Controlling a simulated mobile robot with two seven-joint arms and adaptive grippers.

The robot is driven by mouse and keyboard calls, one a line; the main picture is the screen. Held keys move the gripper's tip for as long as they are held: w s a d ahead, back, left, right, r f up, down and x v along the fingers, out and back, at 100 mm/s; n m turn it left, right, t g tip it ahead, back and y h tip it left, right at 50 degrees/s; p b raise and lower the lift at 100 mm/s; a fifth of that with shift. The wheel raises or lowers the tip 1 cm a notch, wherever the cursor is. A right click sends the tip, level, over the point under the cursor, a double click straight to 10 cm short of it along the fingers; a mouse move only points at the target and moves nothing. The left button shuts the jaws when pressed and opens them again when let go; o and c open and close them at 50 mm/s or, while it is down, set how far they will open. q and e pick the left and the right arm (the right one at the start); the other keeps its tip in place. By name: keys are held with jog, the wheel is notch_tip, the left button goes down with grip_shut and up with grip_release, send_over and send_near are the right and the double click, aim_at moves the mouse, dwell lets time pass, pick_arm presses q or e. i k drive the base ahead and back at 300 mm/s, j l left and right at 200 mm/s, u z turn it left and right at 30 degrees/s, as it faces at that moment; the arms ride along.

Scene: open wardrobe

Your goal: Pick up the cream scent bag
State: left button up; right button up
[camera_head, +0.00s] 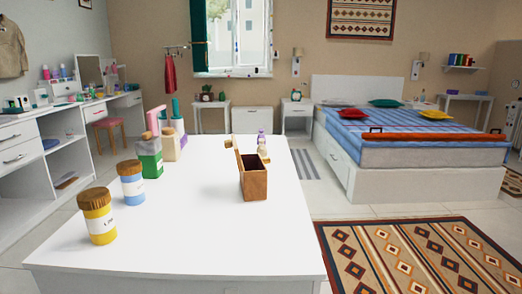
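A small cream bag-like item (170,147), which looks like the cream scent bag, stands on the left side of the white table (200,235). A green item with a grey top (149,160) stands just in front of it and to its left, and hides part of it. Neither of my grippers is in view, so nothing is seen touching the cream item.
A blue jar (131,186) and a yellow jar (98,222) stand nearer along the table's left edge. A brown open box (254,182) stands right of centre, with small items behind it. The table's middle and front are clear. A bed (420,155) stands back right.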

aim_at(262, 149)
jog(key=i+l+z, duration=0.1)
jog(key=l+z, duration=0.3)
jog(key=i+l+z, duration=0.2)
jog(key=l+z, duration=0.25)
jog(key=i+l+z, duration=0.25)
jog(key=z, duration=0.15)
jog(key=i+l+z, duration=0.25)
jog(key=z, duration=0.2)
jog(key=i+l+u, duration=0.25)
jog(key=i+u, duration=0.15)
jog(key=i, duration=0.15)
jog(key=i+l+u, duration=0.4)
jog(key=i+j+u, duration=0.15)
jog(key=i+u, duration=1.1)
jog(key=l, duration=0.05)
